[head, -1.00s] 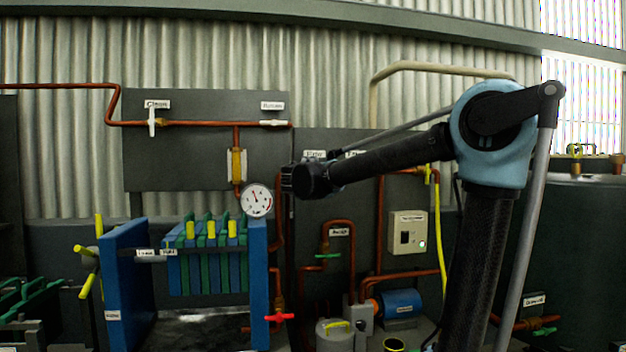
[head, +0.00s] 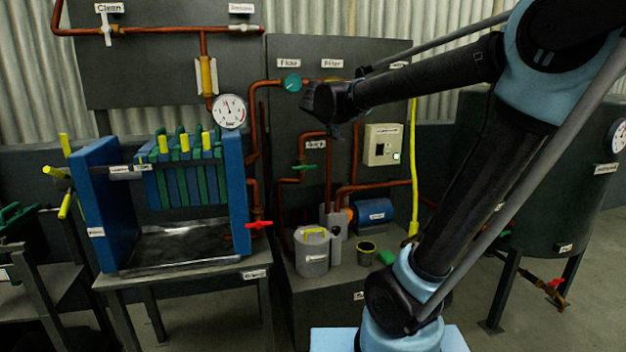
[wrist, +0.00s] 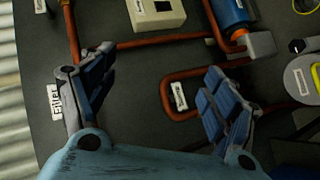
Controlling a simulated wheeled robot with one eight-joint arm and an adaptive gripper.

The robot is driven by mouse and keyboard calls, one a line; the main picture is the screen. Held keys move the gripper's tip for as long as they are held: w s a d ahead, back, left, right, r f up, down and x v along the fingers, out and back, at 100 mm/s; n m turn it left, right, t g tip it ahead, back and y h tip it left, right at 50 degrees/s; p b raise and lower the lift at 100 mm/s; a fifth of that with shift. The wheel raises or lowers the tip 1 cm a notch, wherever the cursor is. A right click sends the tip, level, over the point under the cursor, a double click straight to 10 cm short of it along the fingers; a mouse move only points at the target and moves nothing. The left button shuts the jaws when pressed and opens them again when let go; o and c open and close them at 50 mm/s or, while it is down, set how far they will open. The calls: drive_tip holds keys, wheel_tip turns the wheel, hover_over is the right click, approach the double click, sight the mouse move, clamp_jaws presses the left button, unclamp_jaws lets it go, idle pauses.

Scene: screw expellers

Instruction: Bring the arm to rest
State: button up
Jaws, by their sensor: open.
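My arm rises from its base at the lower right of the head view, bends at a high blue joint and reaches left. Its dark end (head: 330,103) is in front of the grey panel with the copper pipes. The fingers are hard to make out there. In the wrist view my gripper (wrist: 158,100) has its two blue-padded fingers wide apart. Nothing is between them but the panel and a copper pipe loop behind.
A blue and green filter press (head: 110,205) stands on a table at left. A grey lidded pot (head: 312,255), a blue motor (head: 374,215) and a control box (head: 382,145) are below my arm's end. A dark tank (head: 560,190) stands at right.

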drive_tip(key=s+d+f+m+g, duration=0.4)
drive_tip(key=s+d+f, duration=0.5)
drive_tip(key=s+f, duration=0.1)
drive_tip(key=s+f+m+g+y, duration=0.5)
drive_tip(key=s+f+g, duration=0.1)
drive_tip(key=s+f, duration=1.5)
drive_tip(key=s, duration=0.2)
drive_tip(key=shift+s+f+m+y, duration=0.3)
drive_tip(key=shift+m, duration=0.1)
drive_tip(key=shift+w, duration=0.1)
drive_tip(key=shift+w+f, duration=0.2)
drive_tip(key=shift+w, duration=0.15)
idle(0.6)
